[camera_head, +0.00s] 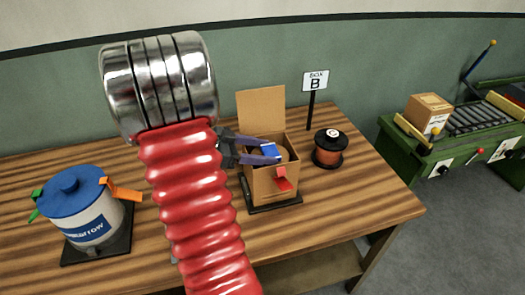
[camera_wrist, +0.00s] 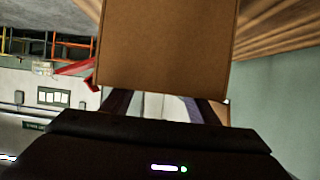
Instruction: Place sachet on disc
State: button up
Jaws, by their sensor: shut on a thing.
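A small blue and white sachet (camera_head: 270,151) is between the purple fingers of my gripper (camera_head: 274,150), which is shut on it. The gripper is at the mouth of an open cardboard box (camera_head: 266,186), its lid flap standing up behind. A tan rounded surface (camera_head: 283,154) shows partly inside the box beside the sachet; it may be the disc, but I cannot tell. Whether the sachet touches it is unclear. In the wrist view a cardboard panel (camera_wrist: 165,45) fills the upper middle, with the gripper fingers (camera_wrist: 162,105) below it; the sachet cannot be made out there.
A BOX B sign (camera_head: 315,80) and a black spool with copper winding (camera_head: 328,149) stand right of the box. A white drum with a blue lid (camera_head: 90,215) stands at left. A green roller conveyor (camera_head: 440,150) with a carton (camera_head: 428,112) is far right. The table's front right is clear.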

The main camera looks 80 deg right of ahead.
jog(key=shift+f, duration=0.25)
jog(key=shift+s+a+f, duration=0.1)
jog(key=shift+a+f, duration=0.05)
jog(key=shift+f, duration=0.4)
jog(key=o, duration=1)
jog(key=shift+o, duration=0.2)
jog(key=shift+r, duration=0.65)
jog(key=v, duration=1.2)
jog(key=shift+d+r, duration=0.2)
jog(key=shift+r, duration=0.05)
